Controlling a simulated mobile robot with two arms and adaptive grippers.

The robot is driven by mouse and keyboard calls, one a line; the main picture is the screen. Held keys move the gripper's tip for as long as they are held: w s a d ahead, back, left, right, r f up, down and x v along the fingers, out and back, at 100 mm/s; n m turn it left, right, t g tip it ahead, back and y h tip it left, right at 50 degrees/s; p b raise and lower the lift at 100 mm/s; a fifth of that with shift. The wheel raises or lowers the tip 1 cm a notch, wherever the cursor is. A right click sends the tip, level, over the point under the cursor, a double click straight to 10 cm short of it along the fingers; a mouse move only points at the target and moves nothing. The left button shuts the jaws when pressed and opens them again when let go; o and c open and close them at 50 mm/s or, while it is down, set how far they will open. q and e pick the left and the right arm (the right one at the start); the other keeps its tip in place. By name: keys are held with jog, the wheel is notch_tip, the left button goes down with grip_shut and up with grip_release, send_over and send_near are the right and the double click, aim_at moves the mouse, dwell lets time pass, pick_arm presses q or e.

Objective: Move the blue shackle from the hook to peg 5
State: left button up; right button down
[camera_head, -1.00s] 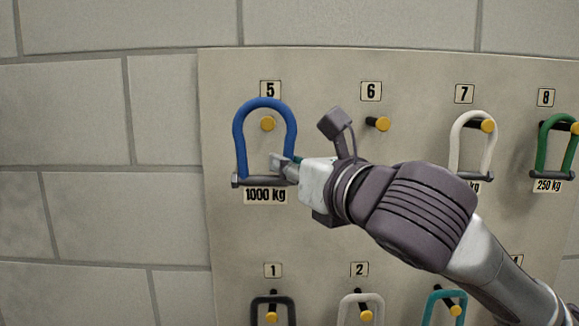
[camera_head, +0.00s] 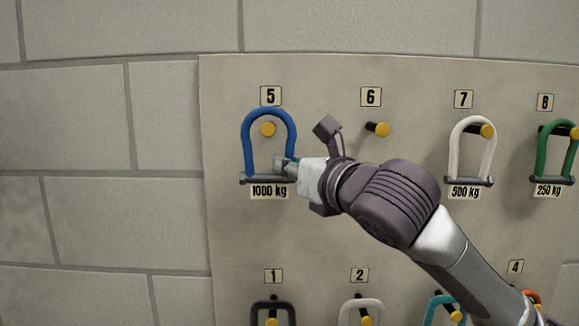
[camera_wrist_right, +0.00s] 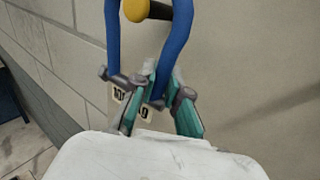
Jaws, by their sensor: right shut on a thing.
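The blue shackle (camera_head: 291,133) is upright in front of the board at peg 5 (camera_head: 268,129), bow up and pin (camera_head: 258,181) level below. The peg's yellow tip shows inside the bow, below its top. My right gripper (camera_head: 287,166) is shut on the shackle at its lower right. In the right wrist view its green fingers (camera_wrist_right: 157,108) close around the pin region, and the shackle's legs (camera_wrist_right: 176,40) rise past the peg tip (camera_wrist_right: 136,10). The bow's top is out of that view. I cannot tell whether the bow touches the peg. My left gripper is not in view.
Peg 6 (camera_head: 379,129) is bare. A white shackle (camera_head: 455,148) hangs on peg 7 and a green shackle (camera_head: 546,152) on peg 8. More shackles hang in the lower row, including a black one (camera_head: 290,307). A block wall (camera_head: 100,120) is left of the board.

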jog(key=shift+w, duration=0.55)
jog(key=shift+w+f, duration=0.5)
jog(key=shift+w, duration=0.1)
jog(key=c, duration=1.1)
grip_release()
jog(key=shift+f, duration=0.1)
